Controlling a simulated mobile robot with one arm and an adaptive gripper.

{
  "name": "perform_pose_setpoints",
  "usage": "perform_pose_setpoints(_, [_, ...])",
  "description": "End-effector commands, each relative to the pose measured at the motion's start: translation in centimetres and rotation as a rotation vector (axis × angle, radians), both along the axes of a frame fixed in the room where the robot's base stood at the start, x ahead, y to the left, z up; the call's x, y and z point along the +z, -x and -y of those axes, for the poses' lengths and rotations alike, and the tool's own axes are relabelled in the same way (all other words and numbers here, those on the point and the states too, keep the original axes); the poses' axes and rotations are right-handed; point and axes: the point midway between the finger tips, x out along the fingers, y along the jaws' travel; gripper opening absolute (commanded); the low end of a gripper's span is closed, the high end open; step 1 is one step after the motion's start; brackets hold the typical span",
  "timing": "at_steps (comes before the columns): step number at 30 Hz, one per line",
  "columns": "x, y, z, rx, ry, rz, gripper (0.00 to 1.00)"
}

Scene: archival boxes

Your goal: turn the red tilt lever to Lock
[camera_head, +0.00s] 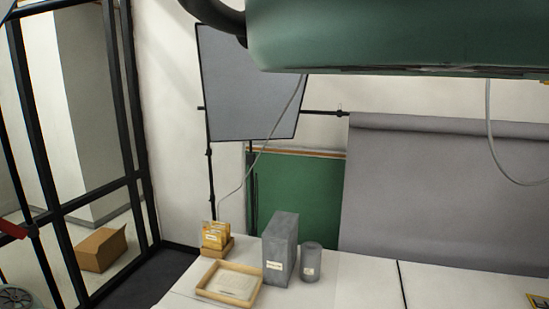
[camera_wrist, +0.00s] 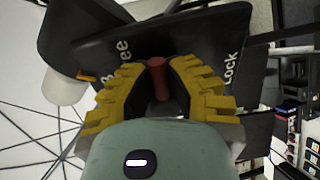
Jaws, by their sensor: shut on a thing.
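The red tilt lever (camera_wrist: 157,80) shows in the wrist view as a short red rod in front of a black plate (camera_wrist: 175,38). White lettering on the plate reads "Lock" to the right of the lever and, partly covered, what looks like "Free" to the left. The lever stands between the two words, nearer "Free". My gripper (camera_wrist: 156,70) has yellow ridged fingers on both sides of the lever and is shut on it. The lever's lower end is hidden by my gripper. I cannot make out the lever or my gripper in the head view.
In the head view, a white table (camera_head: 350,285) carries a wooden tray (camera_head: 205,290), a grey box (camera_head: 281,240), a grey cylinder (camera_head: 311,265) and yellow packets (camera_head: 214,234). A grey panel (camera_head: 250,85) stands behind. A cardboard box (camera_head: 100,250) lies at left beyond a black frame (camera_head: 50,210).

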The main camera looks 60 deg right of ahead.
Motion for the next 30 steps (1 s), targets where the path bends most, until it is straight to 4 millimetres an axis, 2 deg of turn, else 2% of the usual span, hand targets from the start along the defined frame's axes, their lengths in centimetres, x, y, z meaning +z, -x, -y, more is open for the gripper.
perform_pose_setpoints(8, [-0.4, 0.0, 0.0, 0.001, -0.027, 0.005, 0.0])
perform_pose_setpoints(14, [-0.9, -0.1, 0.0, 0.002, -0.122, 0.031, 0.0])
perform_pose_setpoints(30, [-2.9, -0.1, -0.6, 0.007, -0.597, 0.132, 0.0])
